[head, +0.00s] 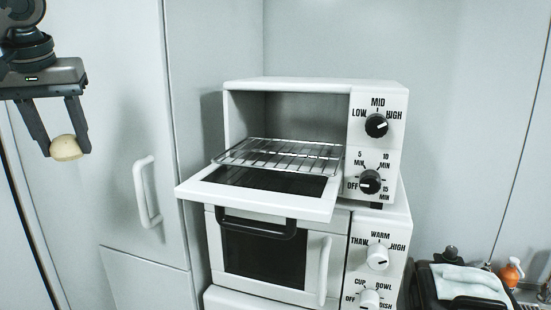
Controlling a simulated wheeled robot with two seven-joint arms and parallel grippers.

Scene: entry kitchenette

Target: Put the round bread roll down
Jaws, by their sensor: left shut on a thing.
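The round bread roll (66,148) is pale yellow and sits between the fingertips of my left gripper (66,146) at the upper left of the head view. My left gripper is shut on it and holds it up in the air, in front of the tall white cabinet or fridge door. The roll is to the left of the white toaster oven (236,122) and apart from it. My right gripper is not in view.
The toaster oven's door (190,188) is folded down, and its wire rack (280,153) looks empty. A second white appliance (213,245) with a shut door stands below. A dark container with a pale cloth (468,283) and an orange bottle (511,272) are at lower right.

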